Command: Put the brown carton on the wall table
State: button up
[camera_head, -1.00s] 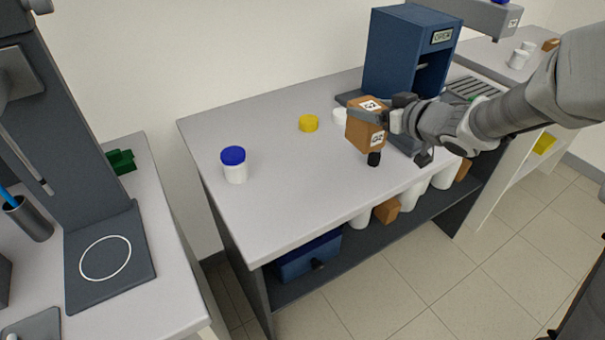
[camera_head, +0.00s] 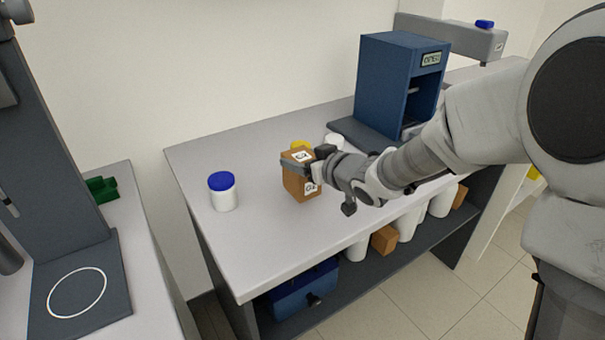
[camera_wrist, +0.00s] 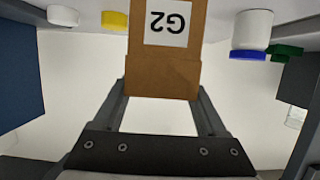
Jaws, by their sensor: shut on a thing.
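The brown carton (camera_head: 300,186) with white G2 labels is held between the fingers of my gripper (camera_head: 302,166), over the grey table along the wall (camera_head: 262,235). In the wrist view the carton (camera_wrist: 163,75) sits between both fingers (camera_wrist: 163,100), its label upside down. The carton looks roughly upright. I cannot tell for sure whether its base touches the tabletop.
A white jar with a blue lid (camera_head: 223,192) stands left of the carton. A yellow lid (camera_head: 300,146) and a white piece (camera_head: 334,141) are behind it. A blue machine (camera_head: 395,85) stands at the back right. The front left tabletop is clear.

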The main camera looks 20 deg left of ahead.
jog(key=shift+f+b, duration=0.35)
jog(key=shift+f, duration=1.1)
